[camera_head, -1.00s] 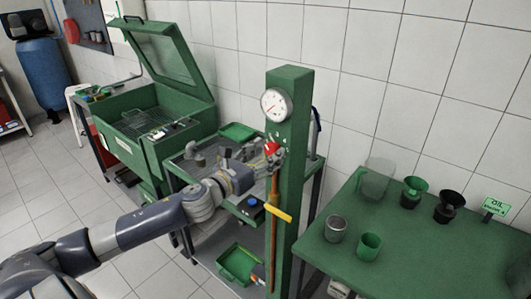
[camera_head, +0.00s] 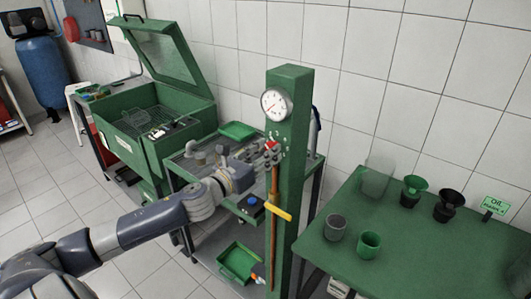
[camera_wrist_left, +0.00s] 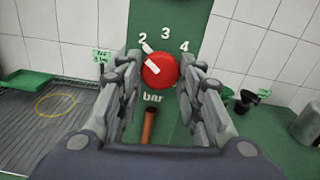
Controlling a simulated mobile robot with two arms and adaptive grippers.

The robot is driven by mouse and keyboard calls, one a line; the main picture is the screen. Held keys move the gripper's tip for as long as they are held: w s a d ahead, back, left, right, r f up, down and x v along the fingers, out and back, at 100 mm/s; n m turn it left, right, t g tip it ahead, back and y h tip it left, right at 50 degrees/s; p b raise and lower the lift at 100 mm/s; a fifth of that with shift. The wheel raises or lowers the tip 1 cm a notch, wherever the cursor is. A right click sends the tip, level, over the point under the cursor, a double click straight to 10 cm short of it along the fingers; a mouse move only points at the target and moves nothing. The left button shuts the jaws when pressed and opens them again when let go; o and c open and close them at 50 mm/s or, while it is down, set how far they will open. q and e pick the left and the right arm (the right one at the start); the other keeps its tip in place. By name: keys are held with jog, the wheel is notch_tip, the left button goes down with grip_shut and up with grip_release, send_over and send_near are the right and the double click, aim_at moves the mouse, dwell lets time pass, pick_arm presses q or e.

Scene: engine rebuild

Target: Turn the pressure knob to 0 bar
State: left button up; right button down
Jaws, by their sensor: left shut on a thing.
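The red pressure knob (camera_wrist_left: 160,70) sits on the green post, with a white line on its face pointing up and left. The digits 2, 3 and 4 and the word "bar" show around it; lower digits are hidden behind the fingers. My left gripper (camera_wrist_left: 162,72) has one finger on each side of the knob and is shut on it. In the head view the knob (camera_head: 272,146) is partly covered by my left gripper (camera_head: 265,155). A round white pressure gauge (camera_head: 276,105) is above it; its reading is too small to tell. My right gripper is out of view.
A copper pipe with a yellow lever (camera_head: 279,211) runs down the green post (camera_head: 292,90) below the knob. A grey worktop with engine parts and a green tray (camera_head: 238,131) lies left. A green table (camera_head: 400,262) with cups and funnels stands right.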

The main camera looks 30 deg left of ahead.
pick_arm(q)
jog(key=shift+r+n+p, duration=0.15)
jog(key=shift+n+p, duration=1.05)
jog(key=shift+n, duration=2.95)
jog(key=shift+r+n+p, duration=0.1)
jog(key=shift+n+p, duration=1.05)
jog(key=shift+n, duration=3)
jog(key=o, duration=0.8)
jog(key=shift+o, duration=1.3)
jog(key=shift+f, duration=0.1)
